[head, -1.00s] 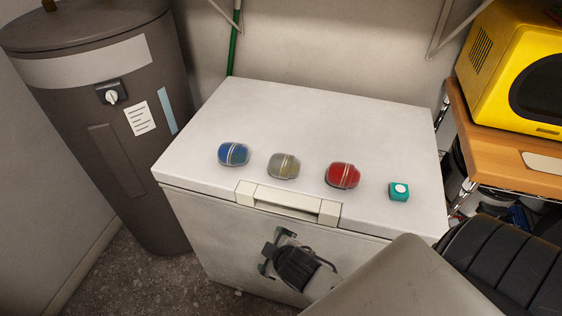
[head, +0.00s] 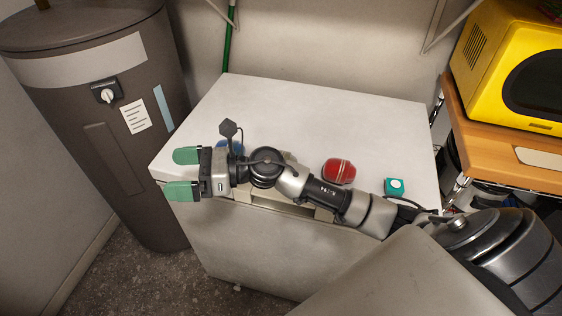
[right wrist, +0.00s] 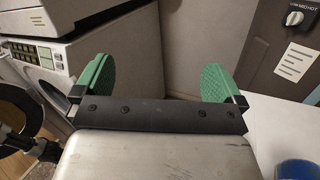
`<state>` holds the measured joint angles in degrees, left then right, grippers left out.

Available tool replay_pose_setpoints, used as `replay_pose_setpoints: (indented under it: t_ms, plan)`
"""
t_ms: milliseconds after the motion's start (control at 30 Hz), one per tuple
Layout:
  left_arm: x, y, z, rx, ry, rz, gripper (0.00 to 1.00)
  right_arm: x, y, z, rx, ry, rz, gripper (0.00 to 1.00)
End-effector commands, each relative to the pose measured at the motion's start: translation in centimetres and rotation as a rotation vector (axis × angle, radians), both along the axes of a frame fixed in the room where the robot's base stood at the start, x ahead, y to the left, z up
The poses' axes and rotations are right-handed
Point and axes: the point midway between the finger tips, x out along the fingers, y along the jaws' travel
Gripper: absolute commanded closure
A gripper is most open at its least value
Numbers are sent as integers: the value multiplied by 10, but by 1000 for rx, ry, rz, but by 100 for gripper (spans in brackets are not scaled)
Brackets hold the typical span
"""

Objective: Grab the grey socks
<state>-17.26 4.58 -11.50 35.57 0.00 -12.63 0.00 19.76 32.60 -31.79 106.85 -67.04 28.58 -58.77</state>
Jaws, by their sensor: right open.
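The grey sock bundle is not clearly visible; my right arm covers the part of the white lid (head: 275,100) where it lay a second ago. My right gripper (head: 180,173) reaches left across the lid, with its green fingers apart and empty at the lid's left front edge. The open fingers also show in the right wrist view (right wrist: 155,80). A blue sock bundle (head: 236,148) is partly hidden behind my right wrist. A red sock bundle (head: 339,171) lies on the lid behind my right arm.
A dark cylindrical tank (head: 95,130) stands at left. A wooden shelf (head: 510,150) with a yellow microwave (head: 515,70) is at right. The back of the lid is clear.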

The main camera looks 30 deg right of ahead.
Motion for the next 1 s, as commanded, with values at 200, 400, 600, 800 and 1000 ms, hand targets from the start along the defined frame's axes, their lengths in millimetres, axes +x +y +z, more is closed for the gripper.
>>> replay_pose_setpoints:
  t_ms: [200,400,600,800,1000]
  plan:
    - [2,0,2,0,-3,1,62,12,-65,-51,-917,-452,453,0]
    - [2,0,3,0,-3,1,62,27,-184,-53,-1494,-477,803,0]
    - [2,0,4,0,-3,1,62,26,-245,-39,-1705,-387,972,0]
    - [2,0,10,0,-3,1,62,24,-251,-64,-1722,-370,999,0]
    - [2,1,14,0,-2,1,62,25,-250,-88,-1722,-373,993,0]
